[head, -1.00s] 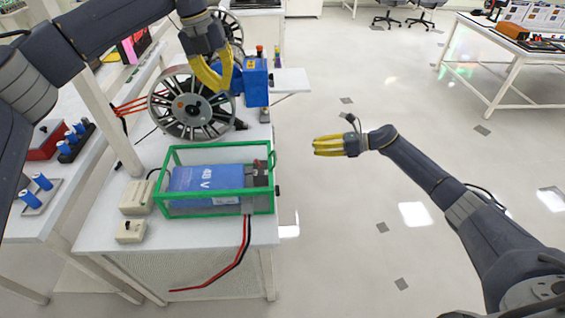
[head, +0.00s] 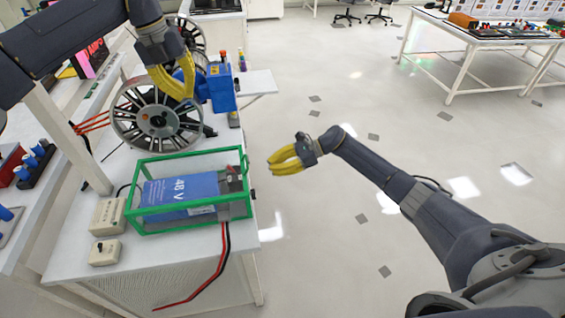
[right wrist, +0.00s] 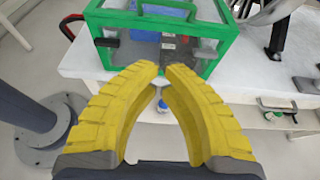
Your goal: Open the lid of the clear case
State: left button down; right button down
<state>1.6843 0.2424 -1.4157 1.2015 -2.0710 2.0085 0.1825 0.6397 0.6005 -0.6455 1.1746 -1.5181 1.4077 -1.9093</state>
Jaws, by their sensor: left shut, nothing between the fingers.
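The clear case (head: 190,222) has a green frame and stands on the white bench at left, with a blue 48 V battery (head: 178,190) inside. Its lid looks closed. The case also shows at the top of the right wrist view (right wrist: 200,62), with a handle and a dark latch (right wrist: 107,42) on the side facing me. My right gripper (head: 270,167) is beside the case's right end, apart from it. Its yellow fingertips (right wrist: 162,68) nearly meet, with nothing between them. My left gripper (head: 180,97) is shut and empty above the bench, behind the case, in front of a spoked wheel.
The spoked wheel (head: 157,118) and a blue device (head: 221,88) stand behind the case. Two beige boxes (head: 107,217) sit left of it. Red and black cables (head: 222,262) hang over the bench's front. The floor to the right is open.

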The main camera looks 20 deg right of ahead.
jog(key=a+r, duration=0.2)
jog(key=a, duration=0.4)
jog(key=shift+w, duration=0.45)
pick_arm(q)
jog(key=c, duration=1.6)
grip_release()
pick_arm(e)
jog(key=shift+a+r, duration=0.1)
jog(key=shift+r, duration=1.05)
pick_arm(q)
jog(key=shift+o, duration=0.2)
